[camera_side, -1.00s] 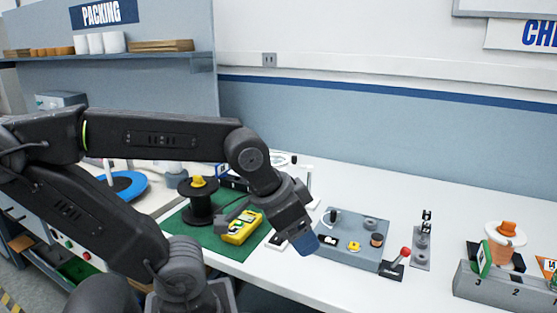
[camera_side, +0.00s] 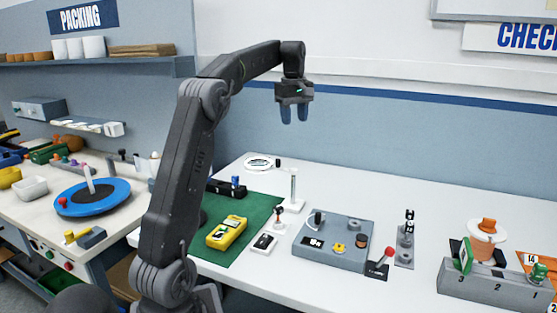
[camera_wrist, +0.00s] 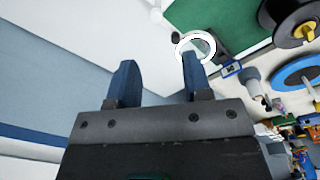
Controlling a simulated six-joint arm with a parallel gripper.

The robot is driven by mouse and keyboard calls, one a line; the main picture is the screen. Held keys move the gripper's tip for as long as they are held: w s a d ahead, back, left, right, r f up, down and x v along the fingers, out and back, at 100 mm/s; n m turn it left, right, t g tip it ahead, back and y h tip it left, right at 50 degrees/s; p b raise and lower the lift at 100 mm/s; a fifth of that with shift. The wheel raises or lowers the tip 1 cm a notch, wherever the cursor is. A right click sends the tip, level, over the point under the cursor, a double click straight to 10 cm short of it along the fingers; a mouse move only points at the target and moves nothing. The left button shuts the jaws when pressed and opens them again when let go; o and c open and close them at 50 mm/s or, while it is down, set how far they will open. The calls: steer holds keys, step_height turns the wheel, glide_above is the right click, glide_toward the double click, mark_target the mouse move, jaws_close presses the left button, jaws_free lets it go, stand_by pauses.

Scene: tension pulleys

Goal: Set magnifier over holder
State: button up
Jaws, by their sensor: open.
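The magnifier (camera_side: 258,163), a white ring with a small dark knob beside it, lies flat on the white table beyond the green mat. It also shows in the wrist view (camera_wrist: 195,45), partly behind a finger. A slim pale upright post on a white base (camera_side: 293,192) stands at the mat's right edge; it looks like the holder, but I cannot be sure. My gripper (camera_side: 295,115) is raised high above the table with its blue fingers pointing down. In the wrist view the fingers (camera_wrist: 158,75) are apart with nothing between them.
A yellow meter (camera_side: 227,233) lies on the green mat (camera_side: 262,208). A grey board (camera_side: 332,242) with small parts and a red-knobbed lever (camera_side: 382,262) stand to the right. A numbered grey rack (camera_side: 490,285) is at far right. The table behind the board is clear.

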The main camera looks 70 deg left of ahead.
mark_target(278, 160)
steer(key=s+a+f+n, duration=0.2)
steer(key=a+n, duration=0.1)
steer(key=a, duration=0.4)
steer(key=shift+g+h, duration=0.3)
step_height(278, 160, down, 14)
steer(key=shift+a+r, duration=0.1)
steer(key=shift+a, duration=0.05)
steer(key=shift+c, duration=0.3)
jaws_close()
